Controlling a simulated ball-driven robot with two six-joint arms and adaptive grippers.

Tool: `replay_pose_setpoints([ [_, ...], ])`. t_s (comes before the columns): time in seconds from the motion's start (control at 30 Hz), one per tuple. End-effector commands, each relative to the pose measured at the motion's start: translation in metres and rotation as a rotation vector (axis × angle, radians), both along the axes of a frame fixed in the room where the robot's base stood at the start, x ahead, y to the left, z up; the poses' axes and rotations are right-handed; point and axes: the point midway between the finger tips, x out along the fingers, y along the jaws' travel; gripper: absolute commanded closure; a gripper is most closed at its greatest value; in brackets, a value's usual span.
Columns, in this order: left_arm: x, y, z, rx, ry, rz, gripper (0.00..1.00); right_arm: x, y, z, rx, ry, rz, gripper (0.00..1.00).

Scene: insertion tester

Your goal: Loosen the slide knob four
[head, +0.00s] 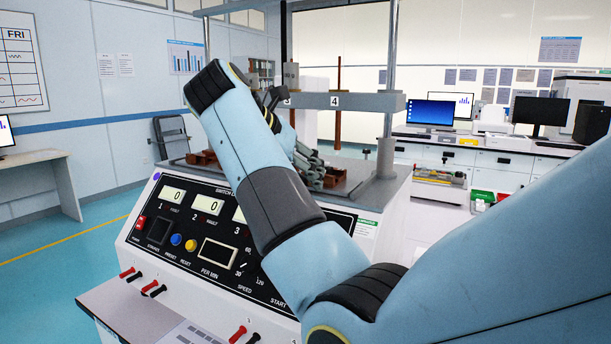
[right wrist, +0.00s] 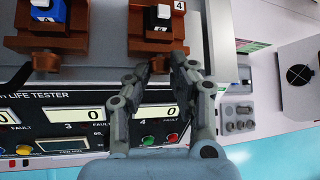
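The life tester (head: 215,225) stands in front of me in the head view. Its station tagged 4 shows in the right wrist view as a brown slide fixture (right wrist: 135,28) holding a dark part with a white top. A small brown knob (right wrist: 159,66) sticks out at the front of this fixture. My right gripper (right wrist: 161,64) has its fingertips apart, on either side of the knob. I cannot tell whether they touch or grip it. In the head view my right gripper (head: 310,165) is at the tester's top deck, partly behind my right arm. My left gripper is out of view.
A neighbouring brown fixture (right wrist: 40,40) with a blue part sits to the left in the right wrist view. The counter panel (right wrist: 80,122) with displays and buttons lies below the fingers. A grey crossbar (head: 350,101) spans above the deck in the head view.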

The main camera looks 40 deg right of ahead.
Motion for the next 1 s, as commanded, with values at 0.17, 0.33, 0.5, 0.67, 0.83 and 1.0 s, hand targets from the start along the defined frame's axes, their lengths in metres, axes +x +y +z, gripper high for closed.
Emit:
replay_pose_setpoints([
  [0.17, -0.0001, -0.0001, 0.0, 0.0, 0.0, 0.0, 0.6, 0.0002, 0.0003, 0.0, 0.0, -0.001, 0.001, 1.0],
  [0.33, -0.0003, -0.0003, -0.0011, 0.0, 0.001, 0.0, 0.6, 0.0014, 0.0009, -0.0006, -0.011, 0.031, 0.001, 1.0],
  [0.5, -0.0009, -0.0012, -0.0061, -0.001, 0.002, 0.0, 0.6, 0.0036, 0.002, -0.0031, -0.071, 0.176, 0.002, 1.0],
  [0.67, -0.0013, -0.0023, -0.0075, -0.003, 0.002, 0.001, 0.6, 0.0037, 0.002, -0.002, -0.094, 0.232, 0.001, 1.0],
  [0.83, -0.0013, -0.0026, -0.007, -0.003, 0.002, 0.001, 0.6, 0.0036, 0.0019, -0.0018, -0.094, 0.231, 0.001, 1.0],
  [1.0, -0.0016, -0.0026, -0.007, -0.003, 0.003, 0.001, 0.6, 0.0035, 0.0018, -0.0018, -0.094, 0.23, 0.002, 0.62],
])
